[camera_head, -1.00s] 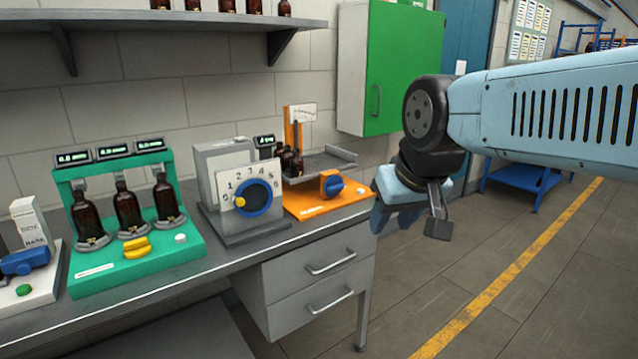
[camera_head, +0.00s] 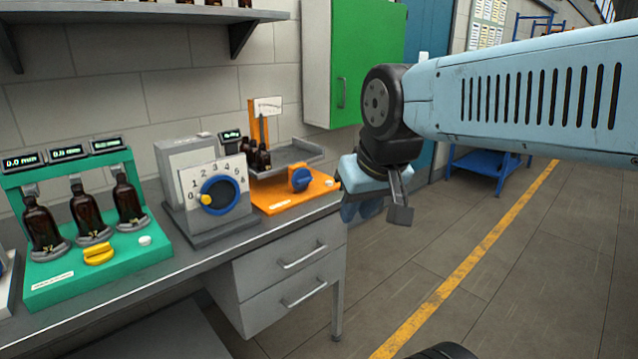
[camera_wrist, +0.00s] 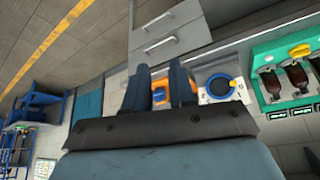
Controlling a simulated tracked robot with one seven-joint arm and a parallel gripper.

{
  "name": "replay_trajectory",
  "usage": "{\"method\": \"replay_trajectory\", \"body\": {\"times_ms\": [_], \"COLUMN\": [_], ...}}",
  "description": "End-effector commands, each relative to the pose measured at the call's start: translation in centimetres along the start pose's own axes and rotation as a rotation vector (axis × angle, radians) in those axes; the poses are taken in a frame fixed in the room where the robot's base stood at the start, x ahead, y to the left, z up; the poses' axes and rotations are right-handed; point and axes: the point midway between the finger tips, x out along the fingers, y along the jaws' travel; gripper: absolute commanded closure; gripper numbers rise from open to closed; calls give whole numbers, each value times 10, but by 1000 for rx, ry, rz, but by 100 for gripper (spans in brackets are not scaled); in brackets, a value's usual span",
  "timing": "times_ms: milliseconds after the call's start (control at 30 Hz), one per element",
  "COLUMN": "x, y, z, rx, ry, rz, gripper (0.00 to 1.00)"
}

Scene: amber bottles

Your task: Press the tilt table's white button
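The tilt table (camera_head: 270,199) has an orange base with a grey tilted tray (camera_head: 285,158) and a blue knob (camera_head: 301,180). Its white button (camera_head: 329,183) sits at the right front corner of the base. Several dark bottles (camera_head: 257,156) stand at the tray's left end. My gripper (camera_head: 362,209) is just right of the base, off the bench's right end, touching nothing that I can see. In the wrist view my gripper (camera_wrist: 159,70) has its two fingers apart with nothing held. Part of the orange base (camera_wrist: 156,97) shows between and behind them; the button cannot be made out there.
Left of the tilt table stands a grey dial unit (camera_head: 180,187) with a blue dial. Further left is a green stand (camera_head: 130,262) with amber bottles. A green cabinet (camera_head: 345,65) hangs on the wall behind. Open floor lies right of the bench (camera_head: 190,272).

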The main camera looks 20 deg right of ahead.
Motion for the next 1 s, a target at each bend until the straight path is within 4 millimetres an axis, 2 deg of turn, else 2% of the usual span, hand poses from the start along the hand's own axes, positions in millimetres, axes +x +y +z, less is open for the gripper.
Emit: {"method": "replay_trajectory", "body": {"times_ms": [33, 233, 1000], "x": [0, 0, 0], "y": [0, 0, 0], "z": [0, 0, 0], "rx": [0, 0, 0], "ry": [0, 0, 0], "rz": [0, 0, 0], "gripper": [80, 100, 100]}}
